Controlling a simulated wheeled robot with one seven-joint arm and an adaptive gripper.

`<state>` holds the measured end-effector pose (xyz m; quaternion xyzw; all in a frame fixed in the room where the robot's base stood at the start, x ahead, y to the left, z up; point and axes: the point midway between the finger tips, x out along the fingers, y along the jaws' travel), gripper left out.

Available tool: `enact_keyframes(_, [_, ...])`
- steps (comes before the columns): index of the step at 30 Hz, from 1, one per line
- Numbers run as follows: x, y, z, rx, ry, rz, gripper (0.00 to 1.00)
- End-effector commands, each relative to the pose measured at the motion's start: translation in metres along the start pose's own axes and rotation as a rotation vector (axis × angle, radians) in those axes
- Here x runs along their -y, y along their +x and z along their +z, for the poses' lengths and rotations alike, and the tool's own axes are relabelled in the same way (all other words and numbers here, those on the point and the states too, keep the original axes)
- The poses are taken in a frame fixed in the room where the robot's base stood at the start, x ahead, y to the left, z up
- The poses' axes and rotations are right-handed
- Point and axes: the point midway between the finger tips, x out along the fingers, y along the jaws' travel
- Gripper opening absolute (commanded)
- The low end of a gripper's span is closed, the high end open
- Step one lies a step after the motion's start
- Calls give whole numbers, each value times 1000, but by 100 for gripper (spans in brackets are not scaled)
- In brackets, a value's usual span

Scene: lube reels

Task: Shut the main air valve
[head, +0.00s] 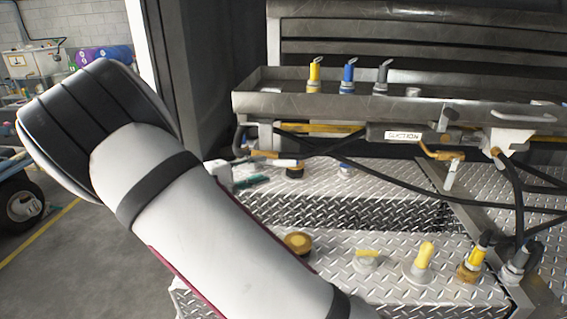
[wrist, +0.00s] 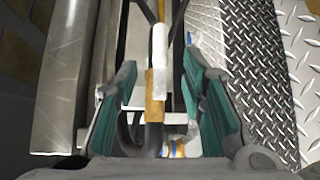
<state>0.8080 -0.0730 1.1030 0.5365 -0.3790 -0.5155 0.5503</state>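My gripper (head: 238,178) is at the left end of the steel tray assembly, partly hidden behind my own arm in the head view. In the wrist view my gripper (wrist: 160,80) has its two teal pads well apart. A brass fitting (wrist: 155,100) with a white section above it lies between the pads, with a gap on both sides. In the head view a brass-coloured fitting (head: 264,154) shows beside the gripper under the tray. I cannot tell for sure which part is the main air valve; no label for it is readable.
A cylinder labelled SUCTION (head: 403,135) and a brass valve (head: 440,153) are to the right. Black hoses cross below the steel tray (head: 420,108). Capped fittings (head: 420,262) stand on the diamond-plate deck (head: 340,250). A dark post (head: 205,80) stands behind my arm.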

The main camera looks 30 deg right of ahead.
Motion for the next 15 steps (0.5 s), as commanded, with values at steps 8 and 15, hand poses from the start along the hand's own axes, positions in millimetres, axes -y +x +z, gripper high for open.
enact_keyframes(8, [0,56,2,4,-1,-1,37])
enact_keyframes(15, [0,87,1,2,0,-1,37])
